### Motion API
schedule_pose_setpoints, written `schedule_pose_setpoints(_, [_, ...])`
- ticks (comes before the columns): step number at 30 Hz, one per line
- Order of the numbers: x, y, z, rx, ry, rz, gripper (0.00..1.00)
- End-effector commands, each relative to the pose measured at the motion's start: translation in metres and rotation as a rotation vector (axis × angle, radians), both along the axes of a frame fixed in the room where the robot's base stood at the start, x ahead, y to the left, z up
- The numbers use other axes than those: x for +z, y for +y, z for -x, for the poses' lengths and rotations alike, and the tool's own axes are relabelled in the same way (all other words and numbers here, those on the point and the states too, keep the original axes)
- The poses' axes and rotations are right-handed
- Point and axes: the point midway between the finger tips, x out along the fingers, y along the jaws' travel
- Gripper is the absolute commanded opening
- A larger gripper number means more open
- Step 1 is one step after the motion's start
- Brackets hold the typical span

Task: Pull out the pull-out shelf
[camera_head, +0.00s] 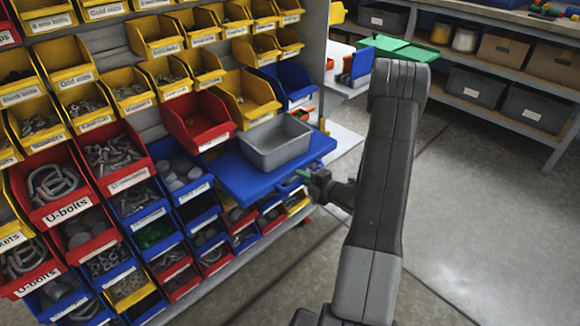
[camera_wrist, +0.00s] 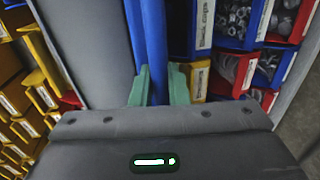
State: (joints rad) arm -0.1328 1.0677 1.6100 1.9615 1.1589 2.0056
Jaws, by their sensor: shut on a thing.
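The pull-out shelf (camera_head: 230,178) is a blue board that juts out from the rack of bins, with a blue handle (camera_head: 288,187) along its front edge. My gripper (camera_head: 306,176) is at the front right of the shelf, shut on the handle. In the wrist view, the green fingertips (camera_wrist: 152,88) of my gripper close around a blue bar, the handle (camera_wrist: 159,50). A grey open tub (camera_head: 275,142) stands on the shelf and looks empty. How far the shelf reaches back into the rack is hidden.
Yellow, red and blue bins, such as the U-bolts bin (camera_head: 55,190), fill the rack to the left and below the shelf. A workbench (camera_head: 500,105) with dark boxes stands at the back right. The floor (camera_head: 480,230) at the right is clear.

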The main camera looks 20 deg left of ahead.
Motion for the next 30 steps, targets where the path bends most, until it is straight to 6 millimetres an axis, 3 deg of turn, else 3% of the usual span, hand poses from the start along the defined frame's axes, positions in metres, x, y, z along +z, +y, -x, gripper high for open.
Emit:
schedule_pose_setpoints(3, [0.001,-0.029,0.011,-0.006,0.004,0.0,0.0])
schedule_pose_setpoints(12, [0.001,-0.077,0.031,-0.004,0.003,0.0,0.0])
schedule_pose_setpoints(18, [0.0,-0.092,0.038,-0.001,0.002,0.0,0.0])
schedule_pose_setpoints(30, [-0.001,-0.095,0.039,0.001,0.001,0.0,0.0])
